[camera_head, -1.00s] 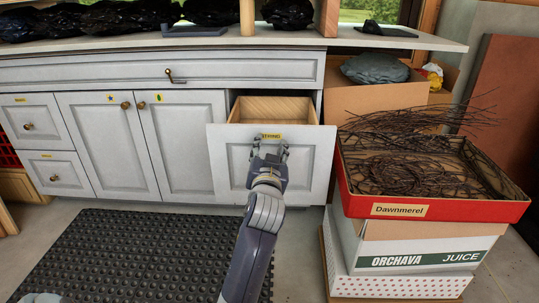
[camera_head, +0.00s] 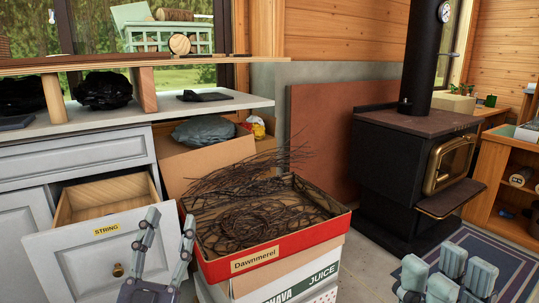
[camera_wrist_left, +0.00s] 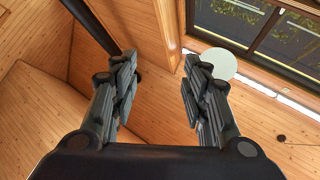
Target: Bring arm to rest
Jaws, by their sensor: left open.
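My left gripper (camera_head: 170,218) is at the bottom of the head view, fingers spread and pointing up, with nothing between them. It appears in front of the open drawer (camera_head: 75,258) marked STRING, whose round knob (camera_head: 118,270) is clear of the fingers. In the left wrist view the same gripper (camera_wrist_left: 160,62) is open and empty, facing wooden boards and a window. My right gripper (camera_head: 450,275) shows at the bottom right corner. Its pale fingers are bunched in the picture and its lower part is cut off.
A red box (camera_head: 298,243) of dark twigs stands on other boxes right of the drawer. A black stove (camera_head: 405,170) stands further back on the right, by a blue rug (camera_head: 505,265). The counter (camera_head: 215,103) and a raised shelf are at the left.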

